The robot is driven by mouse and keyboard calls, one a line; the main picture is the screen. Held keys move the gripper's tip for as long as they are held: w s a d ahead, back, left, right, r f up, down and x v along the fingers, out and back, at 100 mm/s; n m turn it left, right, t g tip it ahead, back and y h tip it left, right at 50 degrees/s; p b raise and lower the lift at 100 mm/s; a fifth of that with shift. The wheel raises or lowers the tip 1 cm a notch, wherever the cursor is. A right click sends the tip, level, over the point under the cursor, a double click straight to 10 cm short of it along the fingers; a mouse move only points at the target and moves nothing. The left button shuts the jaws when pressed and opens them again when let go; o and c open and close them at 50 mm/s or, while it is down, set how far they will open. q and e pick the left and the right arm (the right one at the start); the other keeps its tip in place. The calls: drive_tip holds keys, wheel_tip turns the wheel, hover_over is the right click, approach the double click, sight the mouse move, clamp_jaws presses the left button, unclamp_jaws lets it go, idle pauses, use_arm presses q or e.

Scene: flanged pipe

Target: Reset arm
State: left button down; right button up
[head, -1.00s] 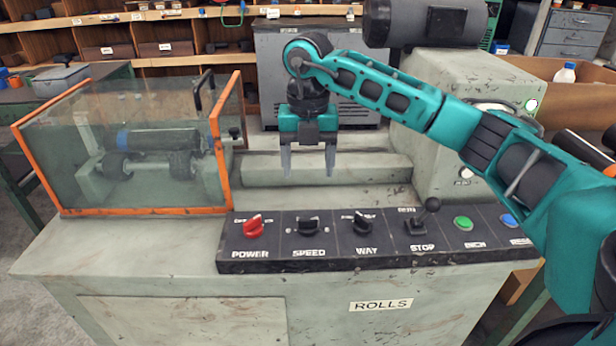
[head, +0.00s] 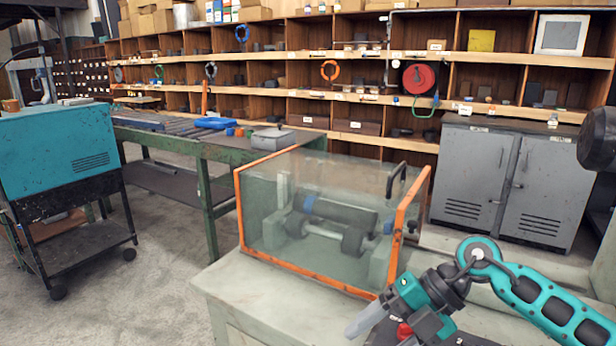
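My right arm comes in from the lower right. Its gripper (head: 378,331) hangs at the bottom edge, in front of the clear guard box's right corner and over the machine's control panel. One pale finger shows plainly and the other is partly cut off by the frame edge. The fingers look apart, with nothing seen between them. A red knob (head: 404,331) shows just beside the gripper; most of the panel is hidden or out of frame. My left gripper is not in view.
The clear guard box (head: 335,215) with orange edges covers rollers on the pale machine (head: 225,290). A green workbench (head: 205,150) and a teal cabinet on a cart (head: 60,150) stand left. Grey cabinets (head: 500,185) and wooden shelves stand behind. Open floor lies at left.

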drive_tip(key=s+a+r+m+t+y, duration=0.3)
drive_tip(key=a+y, duration=0.6)
drive_tip(key=w+d+f+m+t+h, duration=0.1)
drive_tip(key=d+f+m+t+h, duration=0.15)
drive_tip(key=m+t, duration=0.5)
drive_tip(key=w+d+f+m+t+h, duration=0.2)
drive_tip(key=d+m+t+h, duration=0.15)
drive_tip(key=m+t, duration=0.45)
drive_tip(key=s+d+f+m+g+h, duration=0.2)
drive_tip(key=s+d+f+m+h, duration=0.1)
drive_tip(key=f, duration=0.3)
drive_tip(key=s+d+f+m+g+h, duration=0.2)
drive_tip(key=s+d+f+m+h, duration=0.1)
drive_tip(key=s+f+m, duration=0.2)
drive_tip(key=s+d+f+m+g+h+p, duration=0.1)
drive_tip(key=s+d+f+m+g+h, duration=0.1)
drive_tip(key=f, duration=0.6)
drive_tip(key=s+d+m+h, duration=0.1)
drive_tip(key=s+m+h, duration=0.1)
drive_tip(key=s, duration=0.1)
drive_tip(key=shift+s+d+f, duration=0.2)
drive_tip(key=shift+d+f, duration=0.05)
drive_tip(key=shift+d, duration=0.1)
